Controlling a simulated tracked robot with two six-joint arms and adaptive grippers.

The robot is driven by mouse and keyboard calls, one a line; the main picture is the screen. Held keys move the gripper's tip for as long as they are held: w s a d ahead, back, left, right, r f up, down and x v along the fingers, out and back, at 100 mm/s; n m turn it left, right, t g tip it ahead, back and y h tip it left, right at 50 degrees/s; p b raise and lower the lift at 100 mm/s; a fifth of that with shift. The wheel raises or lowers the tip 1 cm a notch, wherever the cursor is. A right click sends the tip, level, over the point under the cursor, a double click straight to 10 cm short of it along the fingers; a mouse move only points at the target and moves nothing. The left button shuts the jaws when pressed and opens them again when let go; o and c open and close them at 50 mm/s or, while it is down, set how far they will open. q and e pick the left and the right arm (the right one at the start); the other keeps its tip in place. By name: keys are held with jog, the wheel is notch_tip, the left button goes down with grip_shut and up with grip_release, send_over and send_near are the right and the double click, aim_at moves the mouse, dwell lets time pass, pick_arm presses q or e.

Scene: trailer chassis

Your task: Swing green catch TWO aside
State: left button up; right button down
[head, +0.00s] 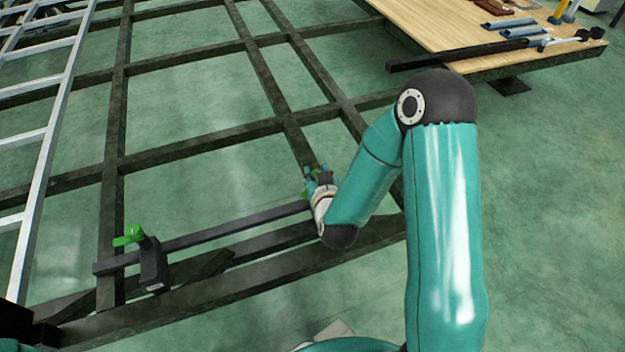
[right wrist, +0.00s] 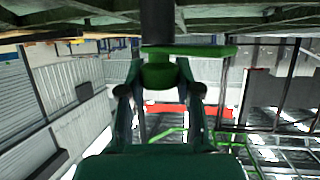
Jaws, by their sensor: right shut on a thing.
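A dark bar (head: 225,228) lies along the near side of the trailer chassis, with a green catch near each end. The left green catch (head: 129,236) sits on a dark block, clear of my arms. My right gripper (head: 318,180) is at the other green catch (head: 306,196), at the bar's right end, mostly hidden by my wrist. In the right wrist view my gripper (right wrist: 160,92) is shut on this green catch (right wrist: 160,76), whose flat green lever spreads sideways below a dark post. I cannot read which catch is numbered two. My left gripper is not in view.
Dark chassis beams (head: 190,152) form a grid over the green floor. A pale metal ladder-like frame (head: 45,150) runs along the left. A wooden deck (head: 450,30) at the top right holds several tools and parts. The floor at right is clear.

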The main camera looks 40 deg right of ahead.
jog(key=m+h, duration=0.1)
jog(key=m+g+h, duration=0.1)
jog(key=shift+w+a+m+g+h, duration=0.1)
jog(key=shift+a+m+g+h, duration=0.2)
jog(key=shift+m, duration=0.1)
jog(key=shift+d+m+g+h+p, duration=0.1)
jog(key=shift+m+g+h+p, duration=0.75)
jog(key=shift+m+g+h, duration=0.85)
jog(key=shift+m, duration=0.4)
jog(key=c, duration=0.9)
grip_release()
jog(key=shift+o, duration=0.6)
jog(key=shift+d, duration=0.1)
